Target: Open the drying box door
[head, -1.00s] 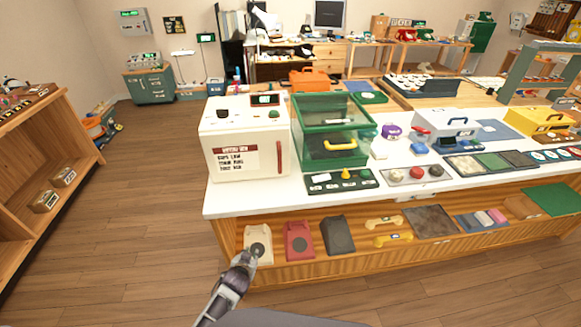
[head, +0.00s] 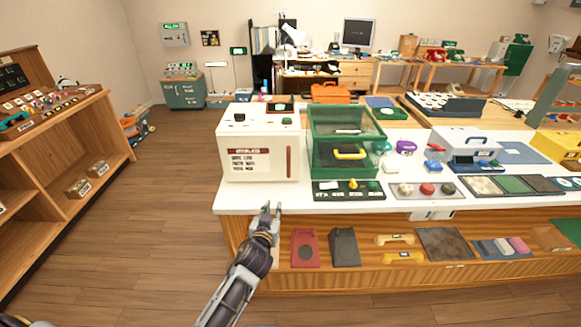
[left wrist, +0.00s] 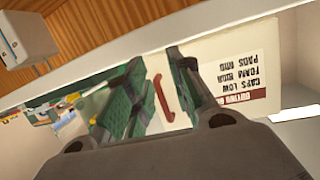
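A white box (head: 258,135) with a red vertical handle (head: 289,161) on the right of its front stands at the counter's left end. I take it for the drying box; its label heading is too blurred to read. Its front looks shut. My left gripper (head: 270,208) is in front of the counter edge, below the box front, and touches nothing I can see. In the left wrist view its two green-grey fingers (left wrist: 153,90) are apart, with the red handle (left wrist: 163,97) showing beyond the gap. My right gripper is not in view.
A green clear-sided case (head: 345,120) with a yellow handle stands right of the box. A button panel (head: 348,190) lies before it. The white countertop (head: 300,200) juts over a shelf with a red phone body (head: 305,248). Floor at left is free.

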